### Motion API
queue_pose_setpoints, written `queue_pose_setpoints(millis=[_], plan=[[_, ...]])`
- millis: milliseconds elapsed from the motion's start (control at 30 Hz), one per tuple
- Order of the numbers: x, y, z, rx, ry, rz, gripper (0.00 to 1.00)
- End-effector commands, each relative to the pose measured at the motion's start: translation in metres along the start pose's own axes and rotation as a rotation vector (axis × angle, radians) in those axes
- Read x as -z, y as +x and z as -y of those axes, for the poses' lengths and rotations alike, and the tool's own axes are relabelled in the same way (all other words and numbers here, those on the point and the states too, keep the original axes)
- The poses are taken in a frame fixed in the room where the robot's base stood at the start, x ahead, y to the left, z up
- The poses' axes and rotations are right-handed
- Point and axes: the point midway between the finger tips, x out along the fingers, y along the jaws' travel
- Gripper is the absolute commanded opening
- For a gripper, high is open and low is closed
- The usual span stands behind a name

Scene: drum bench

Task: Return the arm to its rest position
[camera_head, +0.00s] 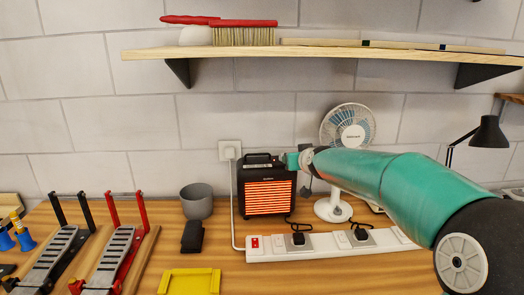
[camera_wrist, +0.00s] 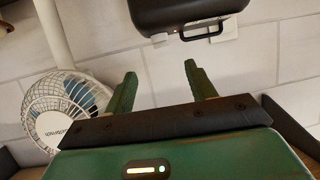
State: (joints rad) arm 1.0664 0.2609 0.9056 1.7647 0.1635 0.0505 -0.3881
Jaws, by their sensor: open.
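The black fan heater (camera_head: 240,193) stands on the bench against the wall, its front grille glowing orange. Its dark body (camera_wrist: 180,12) and carry handle (camera_wrist: 202,32) show at the top of the wrist view, which looks upside down. I cannot make out the heat dial in either view. My gripper (camera_wrist: 160,72) is open, with two green fingers apart and nothing between them. In the head view my gripper (camera_head: 292,160) is at the heater's upper right corner; whether it touches is unclear.
A white desk fan (camera_head: 347,125) stands right of the heater. A white power strip (camera_head: 330,245) with plugs and cables lies in front. A grey cup (camera_head: 196,201) and a dark block (camera_head: 192,237) are to the left. A wooden shelf (camera_head: 330,51) hangs above.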

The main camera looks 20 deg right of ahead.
Motion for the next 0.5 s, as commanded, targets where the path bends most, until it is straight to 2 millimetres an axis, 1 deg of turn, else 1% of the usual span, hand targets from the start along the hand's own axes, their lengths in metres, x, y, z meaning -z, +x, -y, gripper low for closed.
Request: queue_pose_setpoints(millis=[67,133,167,267,300,367,400,467,500], plan=[[-0.001,-0.001,0.002,0.002,-0.004,0.004,0.56],[-0.006,-0.003,0.011,0.006,-0.017,0.022,0.56],[-0.009,-0.005,0.016,0.009,-0.026,0.034,0.56],[-0.025,-0.017,0.042,0.021,-0.07,0.096,0.56],[-0.033,-0.025,0.054,0.025,-0.089,0.128,0.56],[-0.046,-0.038,0.07,0.027,-0.119,0.176,0.56],[-0.055,-0.049,0.079,0.026,-0.136,0.209,0.56],[-0.067,-0.066,0.091,0.023,-0.16,0.253,0.56],[-0.075,-0.078,0.097,0.02,-0.17,0.282,0.56]])
